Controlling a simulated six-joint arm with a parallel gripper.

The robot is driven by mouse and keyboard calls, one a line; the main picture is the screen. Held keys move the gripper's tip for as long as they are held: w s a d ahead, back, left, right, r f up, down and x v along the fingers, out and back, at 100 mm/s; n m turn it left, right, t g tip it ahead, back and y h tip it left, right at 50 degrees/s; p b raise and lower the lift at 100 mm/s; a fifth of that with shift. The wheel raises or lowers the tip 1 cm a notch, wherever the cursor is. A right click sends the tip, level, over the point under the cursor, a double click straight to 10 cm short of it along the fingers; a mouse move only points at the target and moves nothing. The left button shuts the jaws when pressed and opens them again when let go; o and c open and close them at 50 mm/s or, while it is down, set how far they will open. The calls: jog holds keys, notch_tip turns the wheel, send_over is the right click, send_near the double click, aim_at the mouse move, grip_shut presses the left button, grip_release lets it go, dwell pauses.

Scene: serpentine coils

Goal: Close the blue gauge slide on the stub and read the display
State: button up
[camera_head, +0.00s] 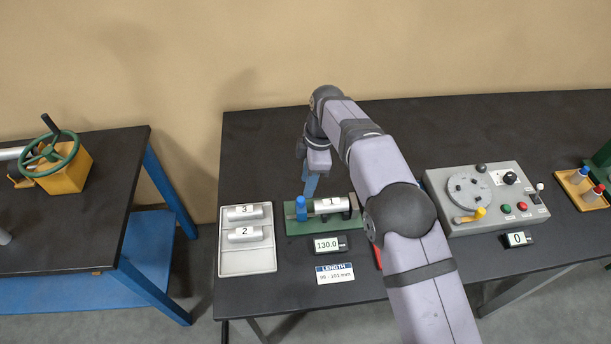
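The green gauge base (296,226) lies on the dark table with the blue gauge slide (301,209) at its left end. A silver stub marked 1 (331,205) lies along the gauge, right of the slide, with a dark stop at its right end. A narrow gap seems to show between slide and stub. The gauge display (326,245) in front reads 130.0. My gripper (310,187) points down just behind the slide and the stub's left end. Its fingertips are small and partly hidden, so I cannot tell whether it is open or touches the slide.
A grey tray (248,263) at left holds stubs 3 (244,212) and 2 (243,234). A card (335,273) reads LENGTH 99 - 101 mm. A control box (486,199) with a display showing 0 stands right. My arm crosses the table just right of the gauge.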

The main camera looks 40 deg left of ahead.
aim_at(301, 199)
jog(key=shift+s+a, duration=0.25)
jog(key=shift+a, duration=0.1)
jog(key=f+b, duration=0.2)
jog(key=f, duration=0.1)
jog(key=f+b, duration=0.1)
jog(key=f, duration=0.2)
jog(key=s+a+f+b, duration=0.1)
jog(key=f+b, duration=0.1)
jog(key=f, duration=0.1)
jog(key=shift+b, duration=0.35)
jog(key=shift+d, duration=0.1)
grip_shut()
